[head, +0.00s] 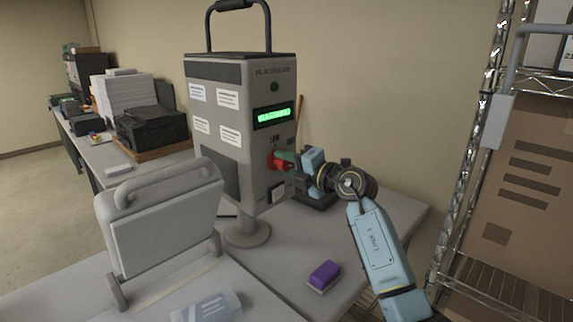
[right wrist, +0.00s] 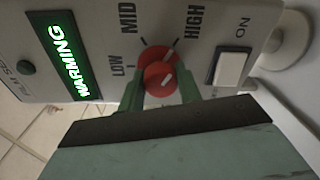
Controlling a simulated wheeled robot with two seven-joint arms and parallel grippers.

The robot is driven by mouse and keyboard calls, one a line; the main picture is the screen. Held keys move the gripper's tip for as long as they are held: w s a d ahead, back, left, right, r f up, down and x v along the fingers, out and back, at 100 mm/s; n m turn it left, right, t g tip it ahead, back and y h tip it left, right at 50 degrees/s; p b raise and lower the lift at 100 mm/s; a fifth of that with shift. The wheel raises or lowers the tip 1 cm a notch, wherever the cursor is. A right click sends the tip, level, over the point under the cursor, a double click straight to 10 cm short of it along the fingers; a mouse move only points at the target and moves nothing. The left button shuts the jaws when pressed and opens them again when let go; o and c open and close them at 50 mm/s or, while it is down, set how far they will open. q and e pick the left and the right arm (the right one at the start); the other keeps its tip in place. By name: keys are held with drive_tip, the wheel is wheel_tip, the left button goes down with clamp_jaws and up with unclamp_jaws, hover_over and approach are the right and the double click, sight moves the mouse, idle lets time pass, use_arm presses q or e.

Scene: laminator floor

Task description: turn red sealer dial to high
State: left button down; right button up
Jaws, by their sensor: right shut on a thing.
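The red sealer dial (head: 273,161) is on the front of a tall grey sealer machine (head: 228,70). In the right wrist view the dial (right wrist: 158,76) sits among the labels LOW, MID and HIGH. A short white mark on its face slants up and right, towards the HIGH side. My right gripper (head: 284,160) is shut on the dial, with its green fingers (right wrist: 163,92) on either side of it. The fingers hide part of the dial's sides. My left gripper is not in view.
A white rocker switch (right wrist: 230,68) marked ON is close beside the dial. A purple block (head: 325,275) lies on the grey table in front. A grey handled unit (head: 165,228) stands left of the sealer. A wire rack with a cardboard box (head: 520,190) is at right.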

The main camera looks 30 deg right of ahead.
drive_tip(key=shift+f, duration=0.1)
idle(0.4)
drive_tip(key=o, duration=1)
drive_tip(key=shift+c, duration=0.2)
drive_tip(key=shift+s, duration=0.1)
drive_tip(key=b+v, duration=0.3)
drive_tip(key=v, duration=1)
drive_tip(key=shift+s+d, duration=0.1)
